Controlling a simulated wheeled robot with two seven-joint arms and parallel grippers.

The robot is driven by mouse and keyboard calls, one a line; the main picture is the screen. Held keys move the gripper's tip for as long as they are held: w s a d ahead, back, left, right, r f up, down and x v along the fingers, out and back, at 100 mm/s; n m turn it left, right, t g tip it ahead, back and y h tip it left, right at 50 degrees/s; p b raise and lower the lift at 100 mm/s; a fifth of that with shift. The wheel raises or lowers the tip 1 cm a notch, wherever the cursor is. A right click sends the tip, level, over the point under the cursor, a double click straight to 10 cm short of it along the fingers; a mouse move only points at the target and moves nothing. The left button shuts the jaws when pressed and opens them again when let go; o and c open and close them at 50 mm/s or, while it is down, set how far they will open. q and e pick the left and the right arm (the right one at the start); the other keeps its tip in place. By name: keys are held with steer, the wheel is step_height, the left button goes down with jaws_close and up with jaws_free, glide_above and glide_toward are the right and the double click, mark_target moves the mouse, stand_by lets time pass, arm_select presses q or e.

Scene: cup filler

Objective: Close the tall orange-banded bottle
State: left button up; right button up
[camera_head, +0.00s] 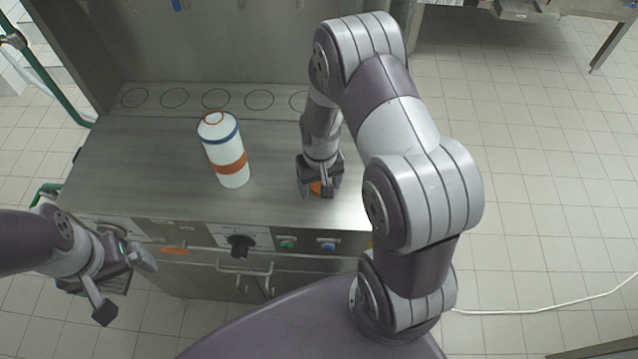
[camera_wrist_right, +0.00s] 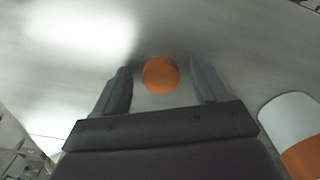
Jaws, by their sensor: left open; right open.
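The tall bottle (camera_head: 222,150) is white with an orange band and a blue band, and stands on the metal worktop with an orange ring at its top. Its lower part also shows at the right edge of the right wrist view (camera_wrist_right: 296,132). An orange round cap (camera_wrist_right: 160,75) lies on the worktop; in the head view it (camera_head: 317,188) is partly hidden by my right gripper (camera_head: 319,190). In the right wrist view my right gripper (camera_wrist_right: 160,88) is open, with the cap between its fingertips. My left gripper (camera_head: 125,285) is open and empty, in front of the worktop's left side.
The worktop (camera_head: 130,175) is clear left of the bottle. A row of marked circles (camera_head: 216,99) runs along its back, below a metal back panel (camera_head: 220,45). A black knob (camera_head: 240,245), a green button (camera_head: 287,243) and a blue button (camera_head: 327,246) are on the front.

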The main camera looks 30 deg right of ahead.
steer(key=c, duration=1.1)
steer(key=shift+r, duration=0.55)
step_height(320, 180, up, 3)
steer(key=shift+f+b, duration=0.1)
steer(key=shift+b, duration=0.55)
steer(key=s+d+r, duration=0.1)
steer(key=s+r, duration=0.1)
steer(key=s, duration=0.1)
steer(key=s+d+r+b, duration=0.1)
steer(key=s+d+r, duration=0.1)
steer(key=s, duration=0.2)
steer(key=s+d+r, duration=0.1)
steer(key=s+r, duration=0.2)
steer(key=s, duration=0.1)
steer(key=shift+d+b, duration=0.15)
steer(key=shift+b, duration=0.2)
